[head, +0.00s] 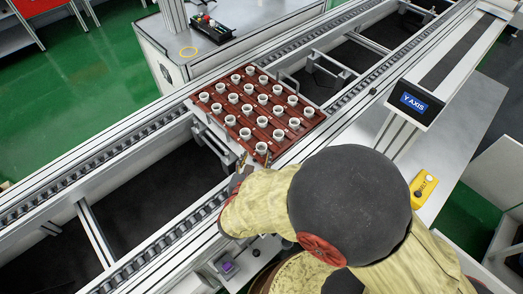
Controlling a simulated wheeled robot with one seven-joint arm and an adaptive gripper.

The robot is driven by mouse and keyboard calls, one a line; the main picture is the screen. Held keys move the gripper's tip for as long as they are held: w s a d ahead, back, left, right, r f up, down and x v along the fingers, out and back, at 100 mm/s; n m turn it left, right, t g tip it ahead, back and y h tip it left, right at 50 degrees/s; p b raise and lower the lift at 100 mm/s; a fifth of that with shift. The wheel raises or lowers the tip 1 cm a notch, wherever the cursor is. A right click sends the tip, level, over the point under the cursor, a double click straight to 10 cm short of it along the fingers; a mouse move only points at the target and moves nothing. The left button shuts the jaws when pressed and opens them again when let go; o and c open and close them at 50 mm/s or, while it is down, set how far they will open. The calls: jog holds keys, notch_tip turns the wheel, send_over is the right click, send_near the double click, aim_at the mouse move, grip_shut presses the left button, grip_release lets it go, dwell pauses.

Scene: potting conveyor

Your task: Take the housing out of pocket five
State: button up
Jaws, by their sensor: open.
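A reddish-brown tray (204,105) sits on the conveyor, with rows of pockets. Several white ring-shaped housings (261,149) stand upright in it. No pocket numbers are legible, so I cannot tell which pocket is five. My gripper (239,170) shows small and dark just off the tray's near corner, below and left of the nearest housing. It is open, with nothing seen between its fingers. My arm, in a pale yellow cover with a dark round joint, hides part of the conveyor to the right of the gripper.
The conveyor rails (130,157) run diagonally past the tray on both sides. A bench with a black box (208,29) stands behind the conveyor.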

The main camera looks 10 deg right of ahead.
aim_at(261, 152)
jog(key=b+x, duration=0.1)
jog(key=x, duration=0.1)
jog(key=b+x, duration=0.1)
jog(key=x, duration=0.1)
jog(key=shift+s+d, duration=0.15)
jog(key=shift+d, duration=0.2)
jog(key=shift+w+d+f+b, duration=0.1)
jog(key=shift+w+f+b, duration=0.1)
jog(key=shift+w+b, duration=0.2)
jog(key=shift+o, duration=0.2)
jog(key=shift+c, duration=1.2)
jog(key=c, duration=0.6)
